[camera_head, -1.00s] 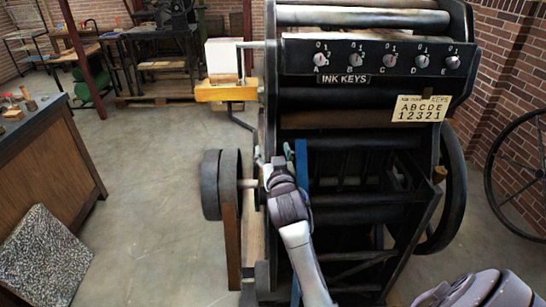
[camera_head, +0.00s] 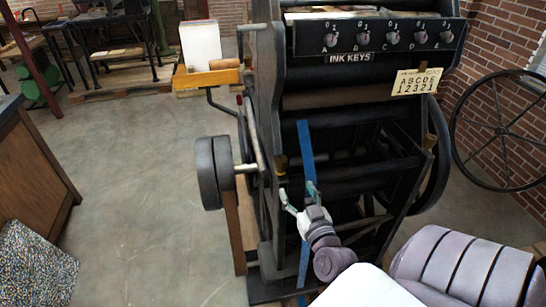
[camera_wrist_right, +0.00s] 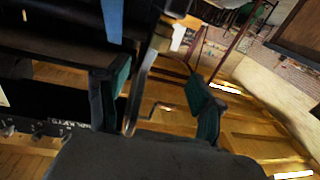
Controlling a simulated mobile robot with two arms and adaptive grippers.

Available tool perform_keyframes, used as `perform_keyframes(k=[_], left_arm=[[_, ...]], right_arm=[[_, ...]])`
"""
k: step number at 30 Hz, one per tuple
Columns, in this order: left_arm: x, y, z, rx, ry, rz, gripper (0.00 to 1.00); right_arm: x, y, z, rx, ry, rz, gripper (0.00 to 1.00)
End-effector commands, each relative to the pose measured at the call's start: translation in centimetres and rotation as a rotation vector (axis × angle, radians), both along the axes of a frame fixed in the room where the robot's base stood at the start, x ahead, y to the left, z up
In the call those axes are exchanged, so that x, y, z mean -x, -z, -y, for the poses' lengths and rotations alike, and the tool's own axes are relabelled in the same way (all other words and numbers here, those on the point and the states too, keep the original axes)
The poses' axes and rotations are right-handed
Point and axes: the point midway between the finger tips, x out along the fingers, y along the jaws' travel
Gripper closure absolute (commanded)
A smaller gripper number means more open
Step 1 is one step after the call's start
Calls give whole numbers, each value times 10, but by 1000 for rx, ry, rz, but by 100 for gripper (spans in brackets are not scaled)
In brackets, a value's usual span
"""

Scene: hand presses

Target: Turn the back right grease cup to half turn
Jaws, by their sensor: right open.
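The press (camera_head: 345,185) is a tall black machine in the head view. A small brass-coloured cup (camera_head: 281,163) sits on its left side, and another (camera_head: 430,141) on its right side. They look like grease cups; I cannot tell which one is the back right cup or how far either is turned. My right gripper (camera_head: 299,190) is open and empty, just below and right of the left brass cup and apart from it. Its teal fingers stand wide apart in the right wrist view (camera_wrist_right: 157,75), with no cup clearly visible between them. My left gripper is not in view.
Blue strap (camera_head: 306,150) hangs by my right gripper. A spoked wheel (camera_head: 500,128) stands at the right wall.

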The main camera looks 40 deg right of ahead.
Motion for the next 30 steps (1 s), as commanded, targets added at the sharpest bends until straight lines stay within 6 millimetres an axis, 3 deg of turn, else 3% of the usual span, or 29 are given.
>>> perform_keyframes(k=[4, 8, 18, 24, 30], left_arm=[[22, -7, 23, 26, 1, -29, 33], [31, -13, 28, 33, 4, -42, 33], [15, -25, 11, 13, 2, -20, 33], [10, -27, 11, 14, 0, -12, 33], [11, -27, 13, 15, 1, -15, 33]], right_arm=[[-22, -4, 8, 0, -2, 4, 33], [-49, -4, 19, -2, -3, 3, 33], [-107, -2, 43, -1, -4, 1, 33], [-122, -1, 49, -1, -4, 1, 33], [-124, 0, 50, -1, -4, 0, 33]])
